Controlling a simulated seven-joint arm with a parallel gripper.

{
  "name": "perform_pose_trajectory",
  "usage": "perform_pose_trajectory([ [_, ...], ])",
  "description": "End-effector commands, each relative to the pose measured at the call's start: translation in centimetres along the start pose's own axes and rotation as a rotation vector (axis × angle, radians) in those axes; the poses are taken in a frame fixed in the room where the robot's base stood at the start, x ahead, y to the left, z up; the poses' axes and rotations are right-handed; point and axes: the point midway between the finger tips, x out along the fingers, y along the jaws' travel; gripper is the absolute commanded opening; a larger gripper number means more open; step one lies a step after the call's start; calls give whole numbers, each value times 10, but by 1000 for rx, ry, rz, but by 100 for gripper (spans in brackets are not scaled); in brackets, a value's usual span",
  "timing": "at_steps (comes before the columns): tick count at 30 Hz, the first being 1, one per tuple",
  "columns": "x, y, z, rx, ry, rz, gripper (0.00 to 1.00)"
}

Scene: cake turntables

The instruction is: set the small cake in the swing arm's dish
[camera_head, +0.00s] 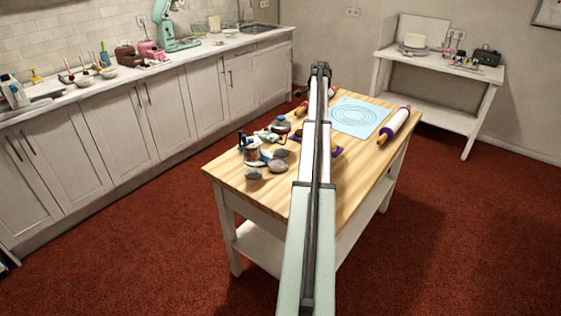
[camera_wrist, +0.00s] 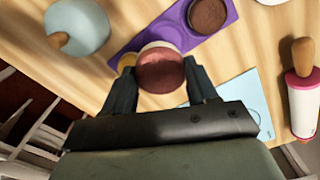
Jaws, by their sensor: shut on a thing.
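My gripper (camera_wrist: 160,66) is shut on a small reddish-brown round cake (camera_wrist: 160,76), one dark finger on each side. A pale rim shows at its far side. The held cake appears over the end of a purple tray (camera_wrist: 226,10); I cannot tell its height. Another dark brown round cake (camera_wrist: 207,14) sits in that tray. In the head view my arm hides the gripper and held cake. A cluster of small grey dishes (camera_head: 278,166) and turntable parts (camera_head: 252,150) stands on the table's left side. I cannot make out which is the swing arm's dish.
A light blue mat (camera_head: 359,117) lies at the table's far end, beside a white rolling pin (camera_head: 395,124). A pale blue rounded object (camera_wrist: 78,28) with a wooden knob is near the tray. The wooden table's (camera_head: 232,176) front left corner is clear.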

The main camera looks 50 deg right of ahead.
Motion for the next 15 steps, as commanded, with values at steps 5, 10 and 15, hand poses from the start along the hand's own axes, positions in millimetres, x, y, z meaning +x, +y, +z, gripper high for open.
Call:
perform_pose_trajectory([
  [5,4,56,39,-227,7,9,29],
  [10,1,90,99,-345,21,7,29],
  [15,-7,103,160,-402,37,-6,29],
])
